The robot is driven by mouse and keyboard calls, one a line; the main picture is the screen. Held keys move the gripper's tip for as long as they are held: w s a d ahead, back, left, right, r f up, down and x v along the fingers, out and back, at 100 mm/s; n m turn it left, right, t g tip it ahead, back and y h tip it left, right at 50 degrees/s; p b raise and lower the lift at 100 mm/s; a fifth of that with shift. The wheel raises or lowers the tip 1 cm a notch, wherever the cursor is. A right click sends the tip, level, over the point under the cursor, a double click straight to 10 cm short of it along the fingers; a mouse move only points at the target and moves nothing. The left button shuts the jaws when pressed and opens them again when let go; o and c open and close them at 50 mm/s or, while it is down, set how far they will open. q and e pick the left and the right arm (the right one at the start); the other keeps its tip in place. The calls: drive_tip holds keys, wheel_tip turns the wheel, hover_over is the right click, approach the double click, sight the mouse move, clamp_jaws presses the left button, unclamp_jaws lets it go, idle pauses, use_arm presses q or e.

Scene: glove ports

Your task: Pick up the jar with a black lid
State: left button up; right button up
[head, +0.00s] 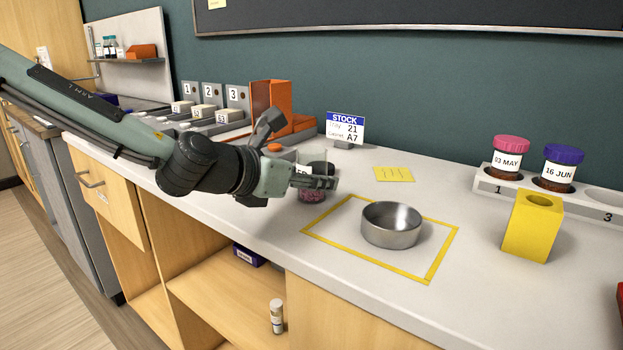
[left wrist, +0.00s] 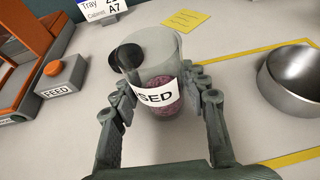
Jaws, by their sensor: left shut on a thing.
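A jar (head: 313,194) with dark pink contents is at my left gripper (head: 318,182), behind the yellow-taped square on the counter. Its top looks dark in the head view. In the left wrist view the jar (left wrist: 165,88) has clear grey walls, a white label ending in "SED" and a round black part at its upper left. My left gripper (left wrist: 162,98) is shut on the jar, one finger on each side. The fingers hide part of it in the head view. I cannot tell whether its base touches the counter. My right gripper is not in view.
A metal bowl (head: 391,225) stands inside the yellow tape square. A yellow block (head: 532,228) and a white rack (head: 487,182) with pink-lidded (head: 508,157) and purple-lidded (head: 558,168) jars are at right. A STOCK sign (head: 345,129) and orange dispenser (head: 271,107) stand behind.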

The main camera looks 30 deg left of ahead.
use_arm(q)
drive_tip(key=c, duration=0.5)
drive_tip(key=shift+o, duration=0.2)
drive_tip(key=shift+r, duration=0.1)
